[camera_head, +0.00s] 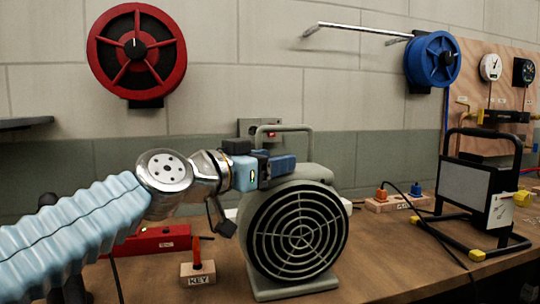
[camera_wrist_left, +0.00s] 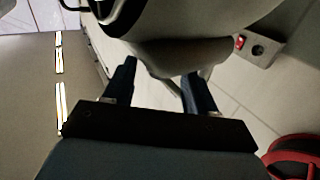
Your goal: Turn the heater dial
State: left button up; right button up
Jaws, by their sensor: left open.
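The heater, a grey-green drum-shaped unit (camera_head: 328,181) with a round front grille, stands on the wooden bench in the head view. A carry handle rises behind its top. Its rounded body (camera_wrist_left: 190,25) fills the top of the left wrist view. I cannot make out a dial in either view; it may be hidden by my gripper or the body. My left gripper (camera_head: 284,166) is open at the heater's upper left. In the left wrist view its two dark fingers (camera_wrist_left: 160,88) are apart, with the heater body just beyond them. Touching cannot be told. My right gripper is not in view.
A wooden block marked KEY (camera_head: 198,273) and a red box (camera_head: 160,240) are left of the heater. A black-framed lamp-like unit (camera_head: 466,182) stands to the right, with cables on the bench. Red (camera_head: 137,51) and blue (camera_head: 433,60) reels hang on the wall.

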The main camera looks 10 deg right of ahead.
pick_arm(q)
jog(key=shift+c, duration=0.4)
grip_shut()
